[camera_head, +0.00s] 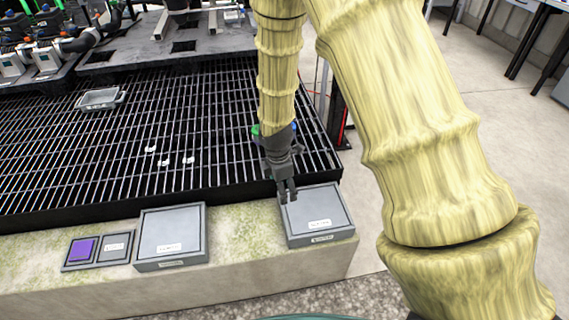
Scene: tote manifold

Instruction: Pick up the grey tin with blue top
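My gripper (288,195) points down at the upper left corner of a grey square tin (318,222) with a paler blue-grey top and a white label. The tin stands at the right end of the pale stone ledge. The fingertips overlap the tin's edge in this view; I cannot tell whether they touch it. The fingers appear close together, but how far apart is unclear. A second similar grey tin (172,245) with a blue-grey top and label stands further left on the ledge. No top is strongly blue, so which tin is meant is unclear.
A flat two-part case (97,252) with a purple panel lies at the ledge's left. Black metal grating (120,150) spreads behind the ledge, with a small grey tray (100,98) and several small white pieces on it. The ledge between the two tins is clear.

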